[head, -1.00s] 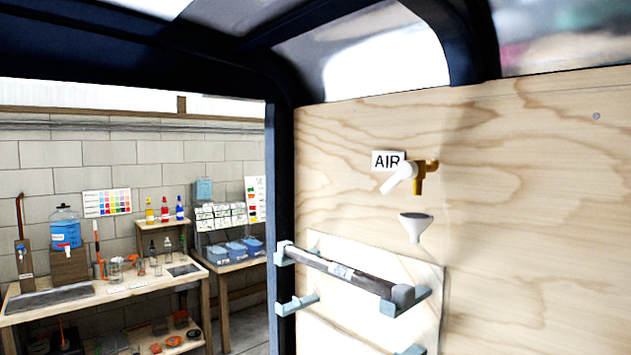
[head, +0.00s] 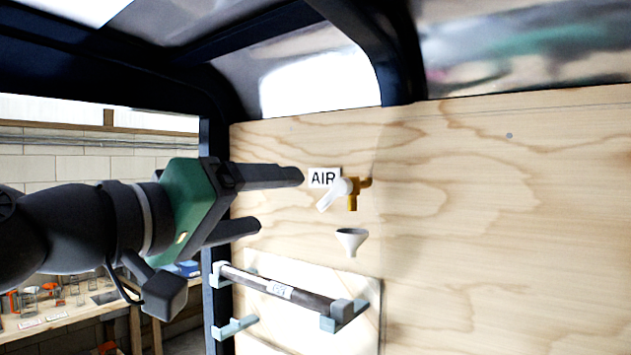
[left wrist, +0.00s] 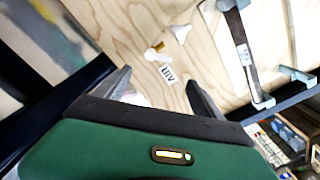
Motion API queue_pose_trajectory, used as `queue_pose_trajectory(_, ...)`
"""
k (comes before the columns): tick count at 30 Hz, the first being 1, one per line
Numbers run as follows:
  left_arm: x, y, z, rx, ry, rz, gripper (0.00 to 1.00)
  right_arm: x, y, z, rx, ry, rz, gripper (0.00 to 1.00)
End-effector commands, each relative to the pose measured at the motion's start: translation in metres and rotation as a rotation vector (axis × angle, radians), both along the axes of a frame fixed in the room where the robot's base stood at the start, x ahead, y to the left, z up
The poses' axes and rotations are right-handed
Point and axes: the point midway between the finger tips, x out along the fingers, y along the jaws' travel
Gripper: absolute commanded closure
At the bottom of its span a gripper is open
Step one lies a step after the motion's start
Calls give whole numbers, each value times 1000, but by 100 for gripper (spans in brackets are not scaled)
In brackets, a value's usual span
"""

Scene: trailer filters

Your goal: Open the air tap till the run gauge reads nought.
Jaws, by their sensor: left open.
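The air tap (head: 353,193) is a brass fitting with a white lever on the plywood wall, beside a white AIR label (head: 323,178). The lever slants down to the left. The tap also shows in the left wrist view (left wrist: 155,53). My left gripper (head: 282,202) is open and empty, to the left of the tap and apart from it, its fingers pointing right toward the wall. In the left wrist view its two fingers (left wrist: 158,84) stand either side of the label. I see no run gauge whose reading I can make out. My right gripper is not in view.
A white funnel (head: 351,241) is on the wall below the tap. Lower, a dark tube (head: 277,287) rests on grey brackets (head: 344,316). A dark frame post (head: 214,250) stands at the wall's left edge. The wall right of the tap is clear.

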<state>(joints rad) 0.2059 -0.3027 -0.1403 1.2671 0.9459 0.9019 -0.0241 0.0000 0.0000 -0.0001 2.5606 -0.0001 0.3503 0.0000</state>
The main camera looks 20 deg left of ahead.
Motion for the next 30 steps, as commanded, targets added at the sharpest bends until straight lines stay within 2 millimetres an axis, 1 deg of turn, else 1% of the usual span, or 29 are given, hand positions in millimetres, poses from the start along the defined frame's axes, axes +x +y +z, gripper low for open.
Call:
queue_pose_trajectory(1, 13, -4, 7, 0, 5, -1, 22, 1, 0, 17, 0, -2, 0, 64)
queue_pose_trajectory(2, 21, -6, 4, 0, 5, -1, 22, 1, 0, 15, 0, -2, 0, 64)
queue_pose_trajectory(6, 56, -16, 3, -3, 5, -1, 22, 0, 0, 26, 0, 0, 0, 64)
queue_pose_trajectory(9, 79, -23, 3, -4, 4, 0, 22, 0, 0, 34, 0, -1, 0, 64)
queue_pose_trajectory(13, 100, -30, 2, -3, 3, 1, 22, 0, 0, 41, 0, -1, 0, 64)
queue_pose_trajectory(15, 106, -34, 2, -3, 2, 2, 22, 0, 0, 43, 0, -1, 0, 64)
queue_pose_trajectory(18, 110, -36, 1, -2, 1, 2, 22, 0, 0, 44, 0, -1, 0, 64)
queue_pose_trajectory(24, 110, -37, 0, -1, 1, 2, 22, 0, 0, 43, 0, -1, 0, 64)
queue_pose_trajectory(25, 110, -37, 0, -1, 1, 2, 23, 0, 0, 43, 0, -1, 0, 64)
queue_pose_trajectory(30, 111, -36, -1, -2, 1, 2, 45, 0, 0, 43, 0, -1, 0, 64)
